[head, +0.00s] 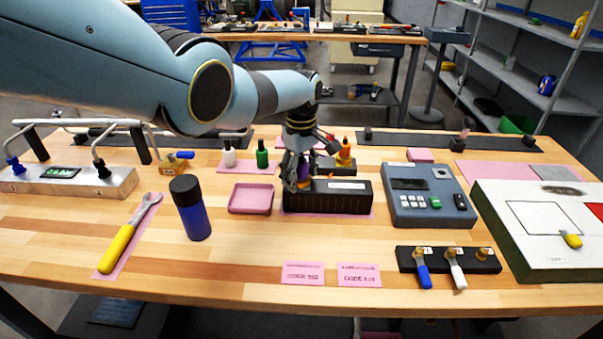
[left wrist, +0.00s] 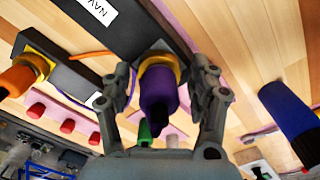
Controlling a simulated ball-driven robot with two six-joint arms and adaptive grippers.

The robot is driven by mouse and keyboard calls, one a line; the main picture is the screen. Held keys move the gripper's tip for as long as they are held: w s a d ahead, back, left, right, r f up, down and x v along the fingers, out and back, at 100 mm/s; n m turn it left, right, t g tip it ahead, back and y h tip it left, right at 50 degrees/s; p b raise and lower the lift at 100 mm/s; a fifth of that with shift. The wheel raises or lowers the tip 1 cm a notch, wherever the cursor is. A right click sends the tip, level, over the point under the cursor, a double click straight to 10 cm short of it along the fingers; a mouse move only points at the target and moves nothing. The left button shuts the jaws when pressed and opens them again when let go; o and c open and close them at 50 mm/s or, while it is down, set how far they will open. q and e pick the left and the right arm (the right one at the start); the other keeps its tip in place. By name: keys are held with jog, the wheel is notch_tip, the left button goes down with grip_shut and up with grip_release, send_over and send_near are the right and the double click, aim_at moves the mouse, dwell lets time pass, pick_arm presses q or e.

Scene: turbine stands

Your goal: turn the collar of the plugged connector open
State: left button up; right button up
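The purple connector (left wrist: 158,95) is plugged into a long black box (head: 345,197), with a yellow collar (left wrist: 157,62) around its base. The box's end also shows in the left wrist view (left wrist: 140,25), with a white "NAV" label. In the head view my left gripper (head: 297,178) comes down over the purple connector and hides most of it. In the left wrist view my left gripper (left wrist: 163,85) has its fingers apart on either side of the collar, with narrow gaps showing. An orange connector (head: 344,152) stands behind the box. My right gripper is in neither view.
A pink tray (head: 251,198) and a blue bottle (head: 191,210) stand left of the box. A grey meter (head: 428,195) stands right. White and green small bottles (head: 262,155) stand behind the tray.

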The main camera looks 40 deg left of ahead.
aim_at(301, 163)
pick_arm(q)
jog(key=shift+r, duration=0.1)
jog(key=shift+w+r, duration=0.1)
jog(key=shift+r, duration=0.5)
notch_tip(301, 163, up, 11)
jog(key=shift+f, duration=0.15)
dwell(0.4)
